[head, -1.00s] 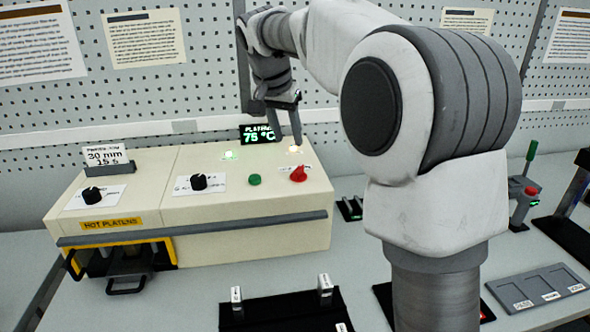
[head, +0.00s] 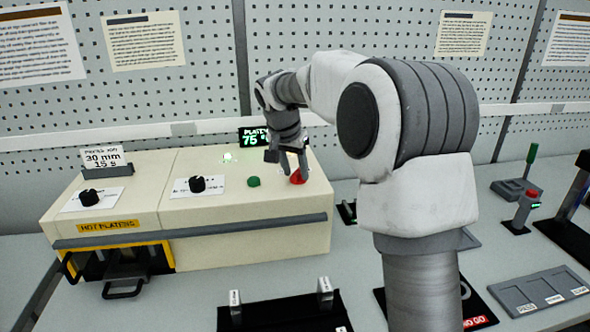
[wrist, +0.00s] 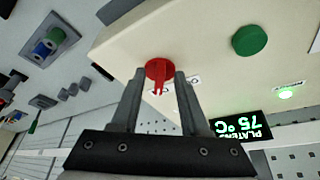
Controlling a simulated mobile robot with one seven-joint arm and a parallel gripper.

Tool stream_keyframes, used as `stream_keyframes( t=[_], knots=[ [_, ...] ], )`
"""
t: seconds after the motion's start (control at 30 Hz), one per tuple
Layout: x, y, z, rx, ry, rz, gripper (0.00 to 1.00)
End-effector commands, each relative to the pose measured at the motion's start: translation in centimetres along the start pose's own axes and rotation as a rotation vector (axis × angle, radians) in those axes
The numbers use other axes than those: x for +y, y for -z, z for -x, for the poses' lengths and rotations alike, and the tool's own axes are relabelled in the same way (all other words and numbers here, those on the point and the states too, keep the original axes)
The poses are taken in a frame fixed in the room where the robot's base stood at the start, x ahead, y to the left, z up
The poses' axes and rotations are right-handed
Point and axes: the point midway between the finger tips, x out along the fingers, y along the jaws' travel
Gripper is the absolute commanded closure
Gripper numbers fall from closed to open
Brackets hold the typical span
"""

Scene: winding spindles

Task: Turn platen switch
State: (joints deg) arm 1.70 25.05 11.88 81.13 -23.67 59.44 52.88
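The red rotary switch (head: 297,178) is on the top right of the cream hot-platen machine (head: 270,234). In the wrist view, its disc and raised grip (wrist: 158,72) lie between and just beyond my fingertips. My gripper (head: 287,160) is above the switch and points down at it. It is open, with a finger on each side of the switch in the wrist view (wrist: 158,78). I cannot tell whether either finger touches it. The platen display (wrist: 240,126) reads 75 °C in green. The label by the switch is mostly hidden behind a finger.
A green button (head: 253,182) is left of the red switch. Two black knobs (head: 197,184) (head: 89,197) are further left. A glowing green lamp (head: 228,157) stands near the display. A black fixture (head: 280,312) lies in front, and a grey tray (head: 540,290) is at right.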

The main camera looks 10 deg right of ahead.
Motion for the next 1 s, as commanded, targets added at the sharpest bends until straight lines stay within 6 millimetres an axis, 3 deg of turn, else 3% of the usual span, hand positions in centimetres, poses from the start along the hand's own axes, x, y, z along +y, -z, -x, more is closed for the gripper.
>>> stream_keyframes(
  t=[0.03, 0.23, 0.73, 1.0],
  knots=[
    [0.00, 0.00, 0.02, 0.000, 0.000, 0.000, 0.64],
    [0.00, 0.00, 0.04, 0.000, 0.000, 0.000, 1.00],
    [0.11, 0.02, 0.09, 0.000, 0.011, 0.026, 1.00],
    [0.44, 0.04, 0.10, -0.001, 0.066, 0.161, 1.00]
  ],
)
